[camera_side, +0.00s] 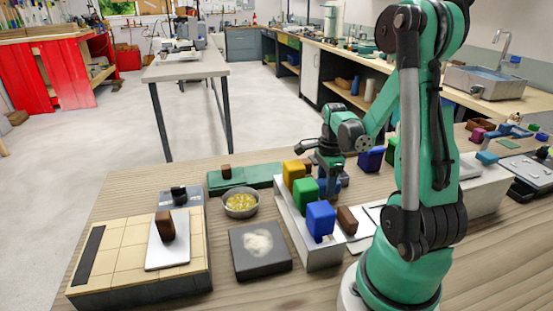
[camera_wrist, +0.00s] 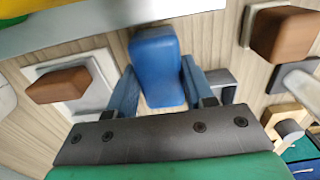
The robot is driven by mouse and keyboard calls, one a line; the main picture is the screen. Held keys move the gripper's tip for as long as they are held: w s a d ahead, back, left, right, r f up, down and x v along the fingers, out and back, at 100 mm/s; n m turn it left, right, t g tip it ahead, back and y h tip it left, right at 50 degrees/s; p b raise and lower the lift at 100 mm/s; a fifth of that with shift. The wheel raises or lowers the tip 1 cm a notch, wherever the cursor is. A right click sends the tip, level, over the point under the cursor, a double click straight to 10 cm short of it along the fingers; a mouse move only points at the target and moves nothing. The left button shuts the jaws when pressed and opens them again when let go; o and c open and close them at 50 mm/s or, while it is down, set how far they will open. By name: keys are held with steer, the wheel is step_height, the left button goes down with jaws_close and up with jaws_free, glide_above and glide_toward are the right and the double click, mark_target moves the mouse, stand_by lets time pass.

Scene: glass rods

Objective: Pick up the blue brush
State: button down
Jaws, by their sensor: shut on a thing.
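A blue block-shaped thing, which I take to be the blue brush (camera_wrist: 157,62), stands between the two fingers of my gripper (camera_wrist: 160,88) in the wrist view. The fingers are shut on its sides. In the side view my gripper (camera_side: 327,180) points down behind the metal stand, and the green block partly hides its fingertips. Whether the brush touches the table cannot be told. Another blue block (camera_side: 320,219) sits at the front end of the stand, and a further blue piece (camera_side: 370,158) lies behind, right of my gripper.
The long metal stand (camera_side: 322,256) carries a yellow block (camera_side: 293,171) and a green block (camera_side: 304,195) close to my gripper. A brown block (camera_side: 347,219) lies right of it. A bowl of yellow bits (camera_side: 241,203), a dark slab (camera_side: 260,250) and a tiled board (camera_side: 115,250) stand left.

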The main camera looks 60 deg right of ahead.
step_height(320, 180, up, 20)
stand_by(0.6)
steer(key=shift+f, duration=0.1)
